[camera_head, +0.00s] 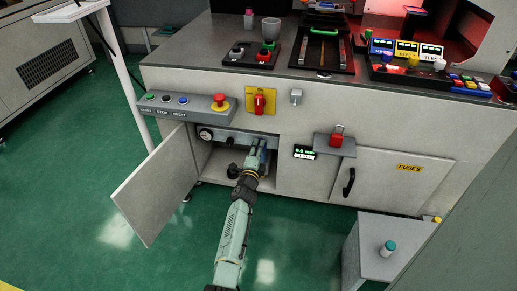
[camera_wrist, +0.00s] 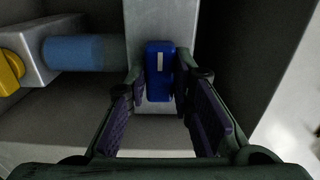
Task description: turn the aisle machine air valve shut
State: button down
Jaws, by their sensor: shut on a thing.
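The air valve's blue handle (camera_wrist: 158,68) carries a white stripe that runs up and down in the wrist view. My gripper (camera_wrist: 160,88) is shut on this blue handle, with one finger on each side. In the head view my gripper (camera_head: 257,158) reaches into the open cabinet compartment below the machine top. There my gripper and arm hide most of the valve. A grey block or pipe (camera_wrist: 160,20) lies behind the handle in the wrist view.
The open cabinet door (camera_head: 150,187) stands left of my arm. A round gauge (camera_head: 206,133) sits inside the cabinet. Above are a red emergency button (camera_head: 219,100) and a red switch (camera_head: 258,104). A blue cylinder (camera_wrist: 78,52) lies left of the handle.

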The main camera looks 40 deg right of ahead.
jog(key=c, duration=1.4)
grip_release()
